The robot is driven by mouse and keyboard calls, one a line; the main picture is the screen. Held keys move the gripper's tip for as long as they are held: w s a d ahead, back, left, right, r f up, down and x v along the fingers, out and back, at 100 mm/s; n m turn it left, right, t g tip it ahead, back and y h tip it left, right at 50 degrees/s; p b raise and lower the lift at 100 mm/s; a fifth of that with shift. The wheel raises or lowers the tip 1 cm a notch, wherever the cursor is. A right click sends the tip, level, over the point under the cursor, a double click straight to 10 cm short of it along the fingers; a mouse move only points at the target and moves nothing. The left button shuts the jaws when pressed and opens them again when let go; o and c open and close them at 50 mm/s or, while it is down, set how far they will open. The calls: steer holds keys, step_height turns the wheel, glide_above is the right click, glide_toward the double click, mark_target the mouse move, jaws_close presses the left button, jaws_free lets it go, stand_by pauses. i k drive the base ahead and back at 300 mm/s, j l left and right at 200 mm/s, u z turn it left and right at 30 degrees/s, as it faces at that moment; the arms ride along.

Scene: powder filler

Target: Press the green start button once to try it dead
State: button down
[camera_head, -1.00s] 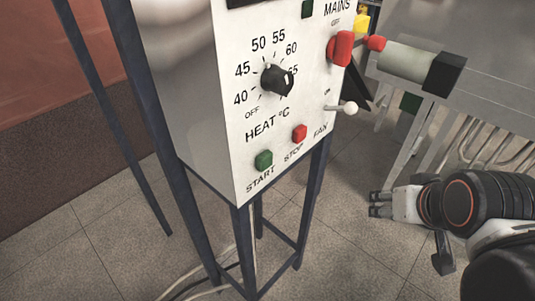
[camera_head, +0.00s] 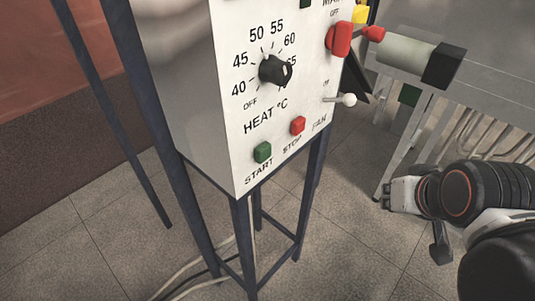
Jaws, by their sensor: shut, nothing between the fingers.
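The green start button (camera_head: 263,152) sits low on the white control panel (camera_head: 222,110), above the word START. The red stop button (camera_head: 298,125) is just up and right of it. My gripper (camera_head: 385,194) is shut and empty at the right, well apart from the panel and to the right of the start button. Its fingertips point left. Nothing hides the start button.
The black heat knob (camera_head: 275,70), white fan toggle (camera_head: 346,99) and red mains switch (camera_head: 340,39) stick out from the panel. Dark blue legs (camera_head: 243,245) carry the cabinet. A metal frame (camera_head: 408,150) stands behind my gripper. The tiled floor between is open.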

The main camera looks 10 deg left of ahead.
mark_target(262, 152)
steer(key=k+l+u, duration=0.2)
steer(key=l+u, duration=0.2)
steer(key=k+l+u, duration=0.2)
steer(key=u, duration=0.2)
steer(key=k+l+u, duration=0.2)
steer(key=k+u, duration=0.2)
